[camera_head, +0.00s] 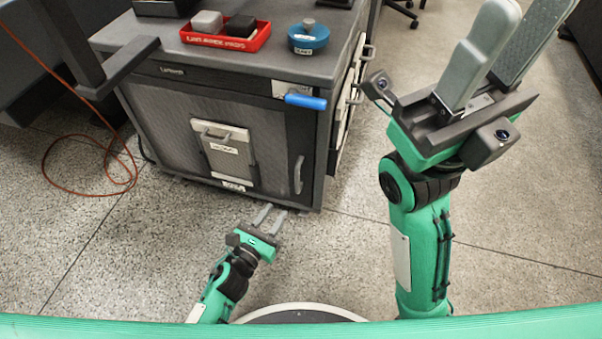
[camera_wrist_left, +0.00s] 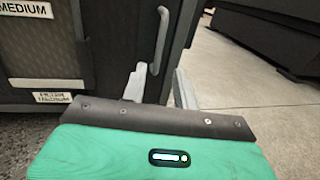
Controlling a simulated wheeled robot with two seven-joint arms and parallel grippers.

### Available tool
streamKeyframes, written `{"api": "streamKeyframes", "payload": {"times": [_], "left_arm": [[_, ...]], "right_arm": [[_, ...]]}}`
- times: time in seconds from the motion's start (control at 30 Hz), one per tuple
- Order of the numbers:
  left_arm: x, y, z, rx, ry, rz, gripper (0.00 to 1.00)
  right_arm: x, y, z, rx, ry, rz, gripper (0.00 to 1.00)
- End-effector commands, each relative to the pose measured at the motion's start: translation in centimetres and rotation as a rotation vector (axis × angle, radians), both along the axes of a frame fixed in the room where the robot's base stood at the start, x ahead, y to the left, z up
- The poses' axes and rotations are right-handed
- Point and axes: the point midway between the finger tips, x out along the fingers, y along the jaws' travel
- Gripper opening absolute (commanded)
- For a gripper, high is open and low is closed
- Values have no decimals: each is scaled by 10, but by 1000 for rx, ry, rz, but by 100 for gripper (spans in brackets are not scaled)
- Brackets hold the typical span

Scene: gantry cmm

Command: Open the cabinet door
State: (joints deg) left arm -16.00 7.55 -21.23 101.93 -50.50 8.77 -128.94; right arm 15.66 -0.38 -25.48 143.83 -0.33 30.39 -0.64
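The grey cabinet (camera_head: 300,70) has a mesh front door (camera_head: 170,125), which looks closed. A vertical bar handle (camera_head: 298,175) is on the dark strip at the door's right side. In the left wrist view the handle (camera_wrist_left: 161,40) appears beyond the fingers, its lower end between them in the picture. My left gripper (camera_head: 271,212) is low in front of the cabinet, below the handle in the picture. Its two fingers (camera_wrist_left: 160,85) are apart with nothing between them, and it does not touch the handle. My right gripper (camera_head: 528,28) is raised at the right, fingers apart and empty.
On the cabinet top are a red tray (camera_head: 228,42) with blocks and a blue round part (camera_head: 309,40). A blue grip (camera_head: 305,101) juts from the upper front edge. An orange cable (camera_head: 90,192) lies at left. Floor right of the cabinet is clear.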

Motion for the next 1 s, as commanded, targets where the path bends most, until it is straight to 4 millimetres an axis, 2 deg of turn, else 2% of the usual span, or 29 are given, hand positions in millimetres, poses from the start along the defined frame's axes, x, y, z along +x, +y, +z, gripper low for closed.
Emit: {"api": "streamKeyframes", "payload": {"times": [0.6,0.8,1.0], "left_arm": [[86,-48,0,-6,-3,-1,30],[106,-59,0,-5,-3,-1,30],[113,-63,1,-6,-1,-1,30]], "right_arm": [[-3,-4,3,31,-32,6,36],[-3,-6,5,37,-36,6,36],[-6,-8,11,52,-52,11,36]]}}
